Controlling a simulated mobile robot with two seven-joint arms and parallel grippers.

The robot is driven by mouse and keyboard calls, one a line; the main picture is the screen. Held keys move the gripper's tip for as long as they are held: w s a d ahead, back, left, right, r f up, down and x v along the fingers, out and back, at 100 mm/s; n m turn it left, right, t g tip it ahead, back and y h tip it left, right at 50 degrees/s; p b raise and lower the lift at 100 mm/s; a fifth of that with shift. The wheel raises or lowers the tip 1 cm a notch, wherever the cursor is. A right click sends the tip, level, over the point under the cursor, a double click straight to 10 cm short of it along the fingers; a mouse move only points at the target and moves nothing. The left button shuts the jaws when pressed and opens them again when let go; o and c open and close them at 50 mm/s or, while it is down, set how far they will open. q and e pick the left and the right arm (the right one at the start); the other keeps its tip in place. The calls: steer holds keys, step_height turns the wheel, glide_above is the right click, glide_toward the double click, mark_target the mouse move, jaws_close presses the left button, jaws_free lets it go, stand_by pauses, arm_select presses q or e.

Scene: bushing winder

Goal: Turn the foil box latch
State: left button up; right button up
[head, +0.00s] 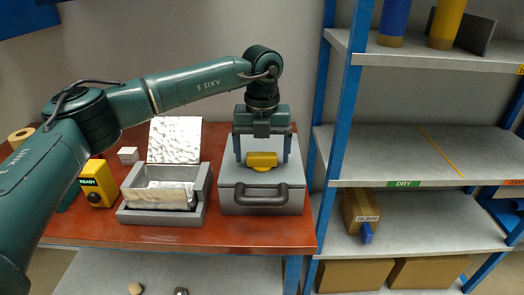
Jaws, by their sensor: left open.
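My right gripper is not in view.
A yellow box marked READY (97,183) and a small white block (128,155) stand at the left of the table (250,238). A blue-framed shelf (337,125) stands close on the right, holding cartons and rolls.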

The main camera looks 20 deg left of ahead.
arm_select(q)
steer(key=shift+f, duration=0.25)
steer(key=c, duration=1)
